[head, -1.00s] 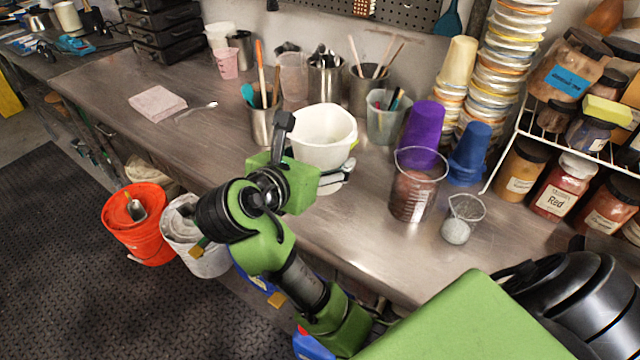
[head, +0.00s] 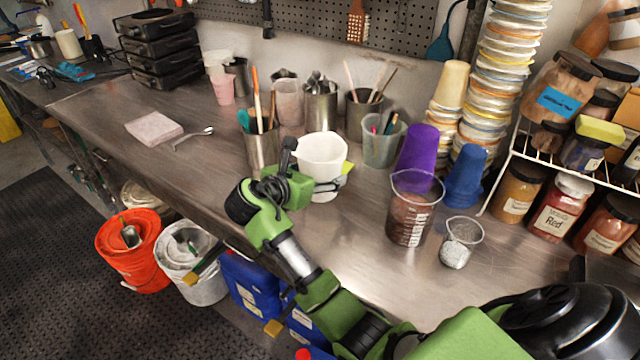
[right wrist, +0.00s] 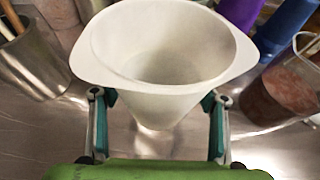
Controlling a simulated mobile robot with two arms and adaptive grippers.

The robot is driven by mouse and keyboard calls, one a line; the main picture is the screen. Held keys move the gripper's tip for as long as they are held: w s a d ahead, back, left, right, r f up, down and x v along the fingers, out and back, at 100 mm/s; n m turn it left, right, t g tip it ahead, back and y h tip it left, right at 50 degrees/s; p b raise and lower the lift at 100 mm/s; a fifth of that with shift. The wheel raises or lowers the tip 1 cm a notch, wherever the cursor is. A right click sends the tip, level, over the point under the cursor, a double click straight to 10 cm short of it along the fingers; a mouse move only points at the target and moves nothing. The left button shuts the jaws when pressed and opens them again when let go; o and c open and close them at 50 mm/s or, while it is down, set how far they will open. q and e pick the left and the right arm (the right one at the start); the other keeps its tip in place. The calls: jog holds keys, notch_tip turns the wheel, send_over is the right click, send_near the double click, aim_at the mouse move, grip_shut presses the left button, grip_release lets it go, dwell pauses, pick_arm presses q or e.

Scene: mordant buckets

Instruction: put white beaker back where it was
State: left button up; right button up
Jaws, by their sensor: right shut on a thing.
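The white beaker (head: 322,153) is upright over the steel counter (head: 345,235), in front of the cups of tools. It also shows in the right wrist view (right wrist: 160,60), its wide mouth facing up. My right gripper (head: 322,188) is shut on the beaker, with one finger on each side of its lower part in the right wrist view (right wrist: 160,102). Whether the base touches the counter I cannot tell. My left gripper is not in view.
A steel cup of tools (head: 262,148) stands left of the beaker, and a clear cup of pens (head: 382,145) right of it. A measuring beaker (head: 410,215) and a small clear cup (head: 461,245) stand nearer.

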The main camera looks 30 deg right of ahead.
jog(key=shift+w+d+f, duration=0.25)
jog(key=shift+w+f, duration=0.05)
jog(key=shift+f, duration=1.5)
jog(key=shift+f+p, duration=0.15)
jog(key=shift+p, duration=0.15)
jog(key=o, duration=1.8)
jog(key=shift+f, duration=0.1)
jog(key=shift+s, duration=0.1)
